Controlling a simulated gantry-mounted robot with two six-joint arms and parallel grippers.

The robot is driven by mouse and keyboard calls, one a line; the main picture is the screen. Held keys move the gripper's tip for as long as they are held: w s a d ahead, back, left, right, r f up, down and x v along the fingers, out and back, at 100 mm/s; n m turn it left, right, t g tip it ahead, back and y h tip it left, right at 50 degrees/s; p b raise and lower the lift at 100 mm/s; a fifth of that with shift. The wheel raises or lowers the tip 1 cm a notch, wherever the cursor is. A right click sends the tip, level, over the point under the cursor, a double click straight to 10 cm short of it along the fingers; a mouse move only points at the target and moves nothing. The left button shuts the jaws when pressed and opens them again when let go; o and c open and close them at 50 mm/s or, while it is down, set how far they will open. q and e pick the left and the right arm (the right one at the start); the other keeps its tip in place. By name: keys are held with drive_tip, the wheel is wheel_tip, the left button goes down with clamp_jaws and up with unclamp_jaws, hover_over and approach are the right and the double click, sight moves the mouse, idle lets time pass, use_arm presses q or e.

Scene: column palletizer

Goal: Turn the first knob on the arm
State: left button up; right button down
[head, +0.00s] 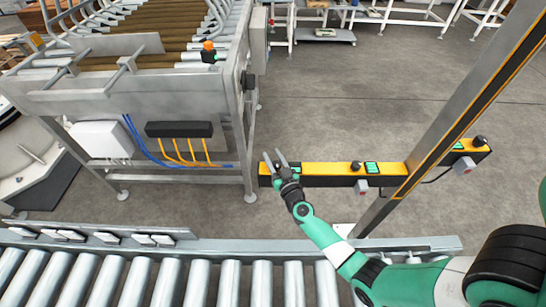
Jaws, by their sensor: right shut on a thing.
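A yellow-orange arm (325,169) with a black front lies horizontally in the head view, passing behind a slanted post. My right gripper (272,156) is at its left end, with green arm links coming from the lower right. Its two grey fingers are shut on a knob there, which they and the gripper body largely hide. Another black knob (356,166) shows on the middle of the arm beside a green button (372,168). A further black knob (480,141) is at the right end. My left gripper is not in view.
A metal roller conveyor (205,283) runs along the bottom. A grey machine frame (249,145) with cables stands left of the gripper. The slanted post (455,115) crosses the right side. Grey floor (350,95) is clear behind the yellow arm.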

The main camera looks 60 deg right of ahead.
drive_tip(key=shift+r, duration=0.1)
drive_tip(key=shift+s+d+r+m+g+h+p, duration=0.1)
drive_tip(key=shift+d+r+m+g+h+p, duration=0.05)
drive_tip(key=shift+m+g+h+p, duration=0.85)
drive_tip(key=shift+s+d+m+g+h+p, duration=0.15)
drive_tip(key=shift+m+g+h+p, duration=0.45)
drive_tip(key=shift+g, duration=0.5)
drive_tip(key=shift+s+f+m+g+h+b, duration=0.15)
drive_tip(key=shift+m+g+h, duration=0.2)
drive_tip(key=shift+m+g, duration=0.25)
drive_tip(key=shift+s+f+m+g+h+b, duration=0.15)
drive_tip(key=shift+m+g+h, duration=0.2)
drive_tip(key=shift+m+g, duration=0.2)
drive_tip(key=shift+d+m+g+h+b, duration=0.1)
drive_tip(key=shift+m+g+h+b, duration=0.25)
drive_tip(key=shift+g, duration=0.3)
drive_tip(key=m+g+b, duration=0.2)
drive_tip(key=g+b, duration=0.1)
drive_tip(key=s+m+g+b, duration=0.1)
drive_tip(key=m+g+b, duration=0.1)
drive_tip(key=g+b, duration=0.1)
drive_tip(key=s+m+g+b, duration=0.1)
drive_tip(key=m+g+b, duration=0.1)
drive_tip(key=g+b, duration=0.1)
drive_tip(key=shift+f+g+b, duration=0.3)
drive_tip(key=shift+b, duration=0.45)
drive_tip(key=shift+s+r+m+g+b, duration=0.1)
drive_tip(key=shift+r+m+g+b, duration=0.2)
drive_tip(key=shift+m+g+b, duration=0.45)
